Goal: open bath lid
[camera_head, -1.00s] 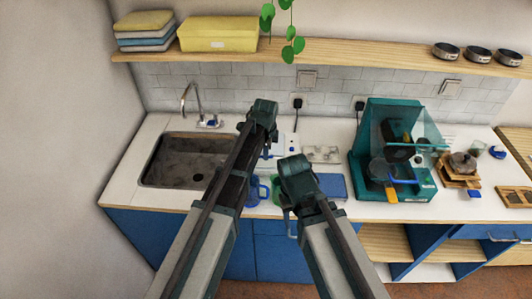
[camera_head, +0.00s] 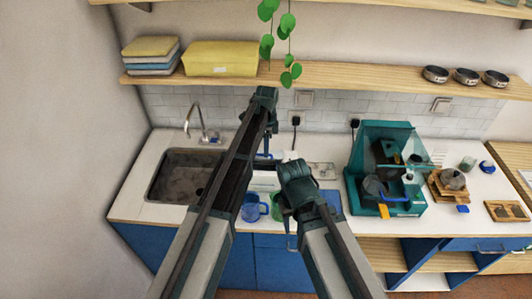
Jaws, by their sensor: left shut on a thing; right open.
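The white bath (camera_head: 264,183) stands on the counter between the sink and the blue mat, mostly hidden behind my two arms. My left gripper (camera_head: 264,98) is raised above and behind it, in front of the tiled wall. It is shut on the bath lid, but its own body and arm hide the jaws and most of the lid, so I cannot tell the lid's angle. My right gripper (camera_head: 294,173) is open and appears empty, low over the counter at the bath's right; its fingers are partly hidden.
A blue mug (camera_head: 252,209) and a green mug (camera_head: 277,208) stand at the front edge. A sink (camera_head: 180,176) lies left. A teal machine (camera_head: 385,180) stands right. The wooden shelf (camera_head: 340,76) with a hanging plant (camera_head: 288,45) is overhead.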

